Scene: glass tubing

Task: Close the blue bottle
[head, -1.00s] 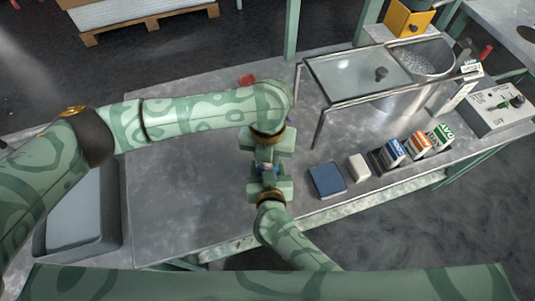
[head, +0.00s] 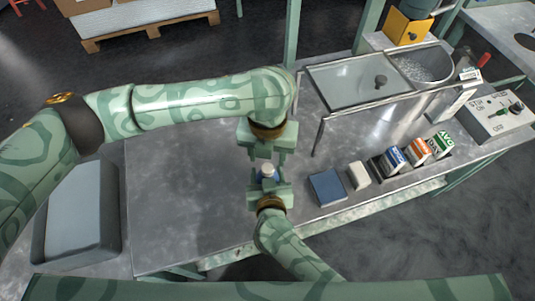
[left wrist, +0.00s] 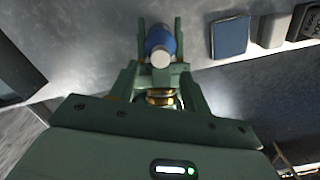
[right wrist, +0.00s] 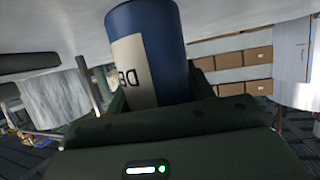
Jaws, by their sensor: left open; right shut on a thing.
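The blue bottle (head: 267,180) stands in my right gripper (head: 269,187) near the front of the table, in the middle of the head view. The right wrist view shows its blue body (right wrist: 158,45) with a cream label, held between the fingers. A pale, round, cap-like piece (left wrist: 160,57) sits at its top end; it also shows in the head view (head: 267,169). I cannot tell how firmly it is seated. My left gripper (head: 264,153) is open and empty, just beyond and above the bottle, apart from it.
A blue pad (head: 327,187), a whitish block (head: 358,175) and several small cartons (head: 395,158) lie to the right. A glass-topped stand (head: 355,78) is behind them. A grey tub (head: 100,215) is at the left. The table's left middle is clear.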

